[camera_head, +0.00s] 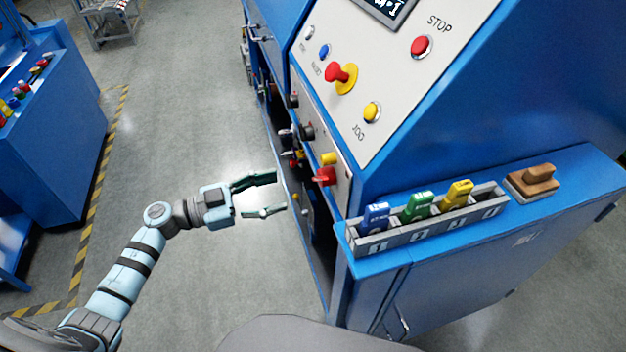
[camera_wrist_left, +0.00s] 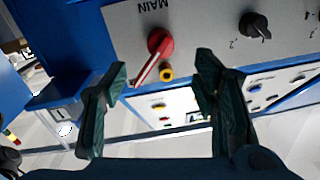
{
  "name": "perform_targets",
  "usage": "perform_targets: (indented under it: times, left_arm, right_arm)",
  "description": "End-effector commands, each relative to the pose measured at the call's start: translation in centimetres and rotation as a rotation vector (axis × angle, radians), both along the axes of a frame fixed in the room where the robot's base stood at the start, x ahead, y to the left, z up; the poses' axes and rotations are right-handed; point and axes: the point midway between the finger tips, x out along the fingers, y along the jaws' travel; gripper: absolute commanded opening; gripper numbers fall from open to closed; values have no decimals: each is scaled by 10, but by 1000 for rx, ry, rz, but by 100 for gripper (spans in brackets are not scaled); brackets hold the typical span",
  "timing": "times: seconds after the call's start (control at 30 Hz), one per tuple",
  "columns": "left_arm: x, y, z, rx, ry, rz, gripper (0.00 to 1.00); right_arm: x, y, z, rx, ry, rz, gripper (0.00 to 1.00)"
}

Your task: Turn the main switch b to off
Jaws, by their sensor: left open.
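The main switch is a red rotary handle (camera_head: 325,177) low on the machine's front panel in the head view. In the left wrist view this red handle (camera_wrist_left: 157,45) sits beside an upside-down MAIN label, its pale-edged lever slanting down and left. No letter b can be read. My left gripper (camera_head: 278,194) is open and empty, to the left of the switch and apart from it. In the left wrist view my left gripper's (camera_wrist_left: 161,72) fingers frame the lever's lower end, with no clear contact. My right gripper is out of view.
A yellow knob (camera_wrist_left: 167,72) sits close beside the red handle. A black selector (camera_wrist_left: 254,26) is on the same panel. A red mushroom button (camera_head: 337,73) and a red stop button (camera_head: 421,46) are above. A tag rack (camera_head: 430,228) stands on the right ledge.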

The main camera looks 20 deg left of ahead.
Motion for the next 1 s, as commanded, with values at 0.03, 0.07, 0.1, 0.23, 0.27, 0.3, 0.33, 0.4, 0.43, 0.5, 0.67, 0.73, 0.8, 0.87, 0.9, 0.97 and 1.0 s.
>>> perform_targets:
  times: [0.03,0.07,0.1,0.23,0.27,0.3,0.33,0.4,0.43,0.5,0.67,0.73,0.8,0.87,0.9,0.97,1.0]
  left_arm:
    - [6,-11,5,-5,-9,0,54]
    - [10,-19,6,-6,-10,1,54]
    - [16,-29,7,-4,-13,2,54]
    - [31,-57,9,-2,-18,0,54]
    - [33,-63,9,-1,-19,-1,54]
    - [37,-69,9,-1,-20,-1,54]
    - [39,-73,9,0,-19,-2,54]
    - [46,-79,8,2,-16,-2,54]
    - [48,-81,8,2,-16,-3,54]
    - [51,-83,7,3,-14,-3,54]
    - [51,-82,6,4,-13,1,54]
    - [51,-81,7,4,-13,2,53]
    - [51,-81,7,4,-13,3,42]
    - [51,-81,7,4,-13,3,32]
    - [51,-81,7,4,-13,3,26]
    - [51,-81,7,4,-13,3,16]
    - [51,-81,7,4,-15,2,10]
  right_arm:
    - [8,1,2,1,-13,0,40]
    - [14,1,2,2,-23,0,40]
    - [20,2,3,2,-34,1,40]
    - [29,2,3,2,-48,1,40]
    - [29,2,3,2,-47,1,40]
    - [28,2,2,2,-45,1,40]
    - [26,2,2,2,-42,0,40]
    - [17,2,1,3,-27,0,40]
    - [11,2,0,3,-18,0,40]
    - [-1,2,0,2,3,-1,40]
    - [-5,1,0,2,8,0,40]
    - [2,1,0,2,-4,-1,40]
    - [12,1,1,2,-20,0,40]
    - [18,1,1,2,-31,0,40]
    - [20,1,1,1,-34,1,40]
    - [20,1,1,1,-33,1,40]
    - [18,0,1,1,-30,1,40]
